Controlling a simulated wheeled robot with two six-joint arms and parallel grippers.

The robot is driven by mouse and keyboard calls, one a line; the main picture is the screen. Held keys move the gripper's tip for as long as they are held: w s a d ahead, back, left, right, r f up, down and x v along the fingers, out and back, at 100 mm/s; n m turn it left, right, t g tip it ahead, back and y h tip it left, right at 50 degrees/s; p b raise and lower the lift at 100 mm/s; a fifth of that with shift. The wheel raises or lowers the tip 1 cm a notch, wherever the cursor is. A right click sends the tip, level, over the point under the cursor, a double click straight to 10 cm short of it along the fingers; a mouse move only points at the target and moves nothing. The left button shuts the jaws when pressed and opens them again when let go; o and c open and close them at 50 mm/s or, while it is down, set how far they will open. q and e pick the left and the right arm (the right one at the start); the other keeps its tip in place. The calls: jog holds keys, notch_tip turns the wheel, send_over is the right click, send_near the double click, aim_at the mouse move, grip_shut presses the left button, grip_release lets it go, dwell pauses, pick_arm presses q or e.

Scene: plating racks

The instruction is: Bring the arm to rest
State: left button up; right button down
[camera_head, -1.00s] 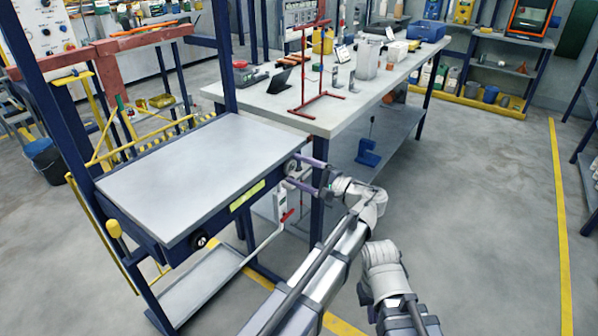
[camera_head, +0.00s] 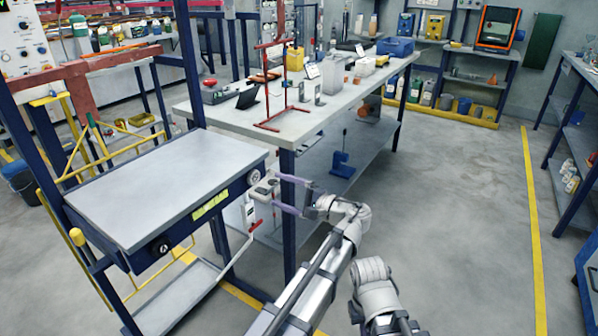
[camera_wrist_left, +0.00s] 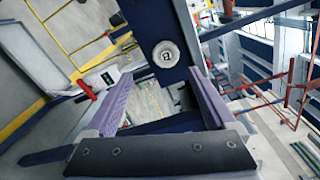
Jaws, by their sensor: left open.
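My left gripper (camera_head: 276,192) is open in the head view, its two purple fingers pointing left toward the dark blue front edge of a grey-topped table (camera_head: 170,185). In the left wrist view the fingers of the left gripper (camera_wrist_left: 160,72) are spread wide with nothing held between them. A round grey knob (camera_wrist_left: 166,54) on a dark blue beam shows just beyond the tips. My left arm (camera_head: 315,285) is stretched forward from the bottom of the head view. Another arm part of mine shows to its right; my right gripper is out of sight.
A long workbench (camera_head: 290,135) with a red stand (camera_head: 282,75) and several items stands behind the gripper. A white box-like part with a red handle (camera_head: 252,226) hangs close to the fingers. Open floor (camera_head: 450,210) lies at the right.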

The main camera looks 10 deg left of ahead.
pick_arm(q)
jog(key=s+a+f+n+g+h, duration=0.2)
jog(key=s+f+h, duration=0.35)
jog(key=f, duration=0.35)
jog(key=s+a+f+n+g+h, duration=0.1)
jog(key=s+f+n+g+h, duration=0.15)
jog(key=s+f+h, duration=0.4)
jog(key=s+d+f+g+h, duration=0.1)
jog(key=s+d+f+h, duration=0.1)
jog(key=s+d, duration=0.55)
jog(key=s+d+f+g+h, duration=0.1)
jog(key=s+d+f, duration=0.3)
jog(key=d, duration=0.6)
notch_tip(320, 180, up, 28)
jog(key=p, duration=2.8)
jog(key=shift+s+r+m, duration=0.15)
jog(key=shift+r+m, duration=0.05)
jog(key=shift+m, duration=0.15)
jog(key=shift+t, duration=0.25)
